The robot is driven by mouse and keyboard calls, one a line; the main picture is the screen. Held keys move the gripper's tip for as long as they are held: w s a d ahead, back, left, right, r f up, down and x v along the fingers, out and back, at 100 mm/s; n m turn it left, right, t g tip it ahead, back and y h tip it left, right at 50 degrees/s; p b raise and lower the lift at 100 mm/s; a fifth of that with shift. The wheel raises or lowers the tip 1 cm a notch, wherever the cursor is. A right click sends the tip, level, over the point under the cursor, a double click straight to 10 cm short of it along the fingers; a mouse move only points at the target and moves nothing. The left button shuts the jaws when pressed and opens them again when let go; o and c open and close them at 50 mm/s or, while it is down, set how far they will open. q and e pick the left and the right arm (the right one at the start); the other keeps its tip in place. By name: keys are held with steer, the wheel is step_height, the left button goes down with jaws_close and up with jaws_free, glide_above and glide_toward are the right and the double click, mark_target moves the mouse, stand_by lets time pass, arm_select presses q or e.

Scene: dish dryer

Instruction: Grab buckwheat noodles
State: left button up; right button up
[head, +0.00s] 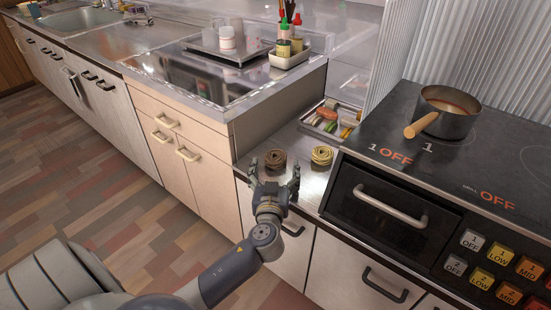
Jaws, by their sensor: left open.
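A brown coil of noodles (275,158), which looks like the buckwheat noodles, lies on the low metal counter (308,183). A yellow coil of noodles (322,155) lies to its right, a little apart. My left gripper (274,172) is open and empty, at the counter's front edge. Its fingers point away toward the brown coil, one finger to each side of it in the picture. I cannot tell whether the fingers touch the coil. My right gripper is out of view.
A tray of mixed food (331,118) sits behind the noodles. To the right, a pot (446,112) with a wooden handle stands on the stove (395,120). To the left is a higher counter (252,106) with a tray of cups and a condiment caddy (289,58).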

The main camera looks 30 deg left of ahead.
mark_target(276, 149)
arm_select(q)
steer(key=x, duration=0.6)
steer(key=shift+s+a, duration=0.1)
steer(key=shift+a, duration=0.05)
steer(key=c, duration=1.1)
